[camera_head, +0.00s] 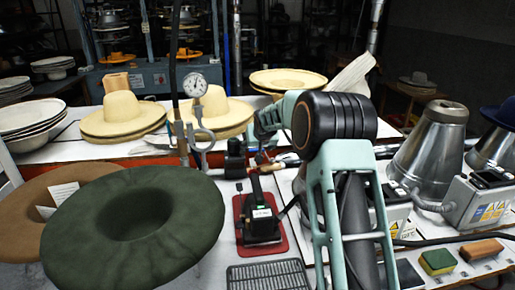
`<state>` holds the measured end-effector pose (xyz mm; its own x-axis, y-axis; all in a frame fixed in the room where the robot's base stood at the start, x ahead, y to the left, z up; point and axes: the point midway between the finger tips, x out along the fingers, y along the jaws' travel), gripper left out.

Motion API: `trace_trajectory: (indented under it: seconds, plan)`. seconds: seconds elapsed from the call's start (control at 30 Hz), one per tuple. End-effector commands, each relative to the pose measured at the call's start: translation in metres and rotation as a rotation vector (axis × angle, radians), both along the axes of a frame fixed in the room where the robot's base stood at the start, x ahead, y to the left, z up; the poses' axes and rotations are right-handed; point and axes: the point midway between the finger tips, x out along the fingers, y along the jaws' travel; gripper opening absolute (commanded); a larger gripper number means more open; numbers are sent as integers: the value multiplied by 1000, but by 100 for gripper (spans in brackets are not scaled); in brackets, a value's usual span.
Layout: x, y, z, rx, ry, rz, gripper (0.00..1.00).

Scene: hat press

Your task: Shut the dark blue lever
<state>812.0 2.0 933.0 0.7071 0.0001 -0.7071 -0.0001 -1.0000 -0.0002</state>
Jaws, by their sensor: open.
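A small dark device (262,228) with a pale label stands on a red plate on the white table, near the middle of the camera_head view. A dark lever (257,188) rises from it, standing nearly upright and leaning slightly left; it looks almost black, so I cannot confirm a dark blue colour. My mint-green and black arm rises to the right of the device, and its far part bends back behind and above it. I cannot make out my gripper; the far end of the arm is small and partly hidden by the elbow. Nothing of mine visibly touches the lever.
A large green felt hat (134,225) lies left of the device. A pressure gauge (195,85) on pipes stands behind, near straw hats (121,115). A black grate (268,277) lies in front. Metal cones (430,143), control boxes and a sponge (437,261) are right.

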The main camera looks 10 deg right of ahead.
Motion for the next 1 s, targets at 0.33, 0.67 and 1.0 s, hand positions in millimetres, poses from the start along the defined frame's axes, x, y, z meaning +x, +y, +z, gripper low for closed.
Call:
trace_trajectory:
  seconds: [0.33, 0.67, 1.0]
  plan:
    - [0, 0, 0, 0, 0, 0, 42]
    - [0, 0, 0, 0, 0, 0, 6]
    - [-2, -2, 1, 1, 1, 25, 1]
